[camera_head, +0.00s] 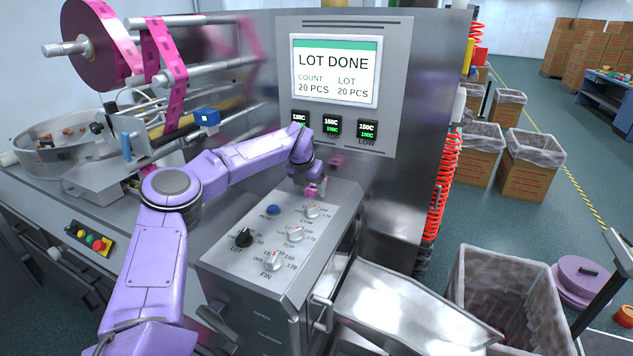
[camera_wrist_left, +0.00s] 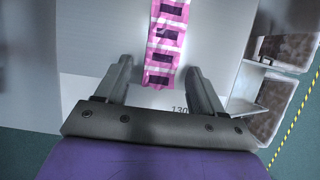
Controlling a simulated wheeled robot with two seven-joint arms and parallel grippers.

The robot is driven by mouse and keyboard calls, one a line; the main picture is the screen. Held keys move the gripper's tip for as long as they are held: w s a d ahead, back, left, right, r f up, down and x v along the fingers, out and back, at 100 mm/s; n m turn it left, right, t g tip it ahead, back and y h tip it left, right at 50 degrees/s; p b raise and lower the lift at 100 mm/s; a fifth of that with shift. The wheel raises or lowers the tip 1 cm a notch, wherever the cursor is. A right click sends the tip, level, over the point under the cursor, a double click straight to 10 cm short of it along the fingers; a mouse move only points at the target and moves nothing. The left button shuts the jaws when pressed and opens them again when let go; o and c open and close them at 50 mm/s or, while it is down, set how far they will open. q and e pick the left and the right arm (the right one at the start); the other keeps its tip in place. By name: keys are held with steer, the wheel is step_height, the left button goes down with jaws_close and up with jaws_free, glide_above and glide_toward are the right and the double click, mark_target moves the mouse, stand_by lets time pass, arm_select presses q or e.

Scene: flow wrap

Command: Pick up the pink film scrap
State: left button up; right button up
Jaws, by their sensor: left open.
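The pink film scrap (camera_wrist_left: 164,45) is a strip with dark printed blocks. In the left wrist view it runs from the top edge down between my two fingers, with a gap on each side. A small pink patch of it (camera_head: 316,188) shows at my left gripper (camera_head: 311,190) in the head view, by the top of the control box. My left gripper is open, and its fingers (camera_wrist_left: 160,65) stand either side of the strip's lower end. The arm partly hides the scrap in the head view. My right gripper is in neither view.
The control box (camera_head: 245,275) with several knobs lies below the gripper. A steel panel (camera_head: 400,160) with a "LOT DONE" screen (camera_head: 335,70) rises behind it. A film reel (camera_head: 95,45) stands at upper left. A chute (camera_head: 400,305) and a lined bin (camera_head: 505,265) stand at lower right.

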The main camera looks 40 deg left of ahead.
arm_select(q)
steer(key=shift+s, duration=0.1)
steer(key=c, duration=1.1)
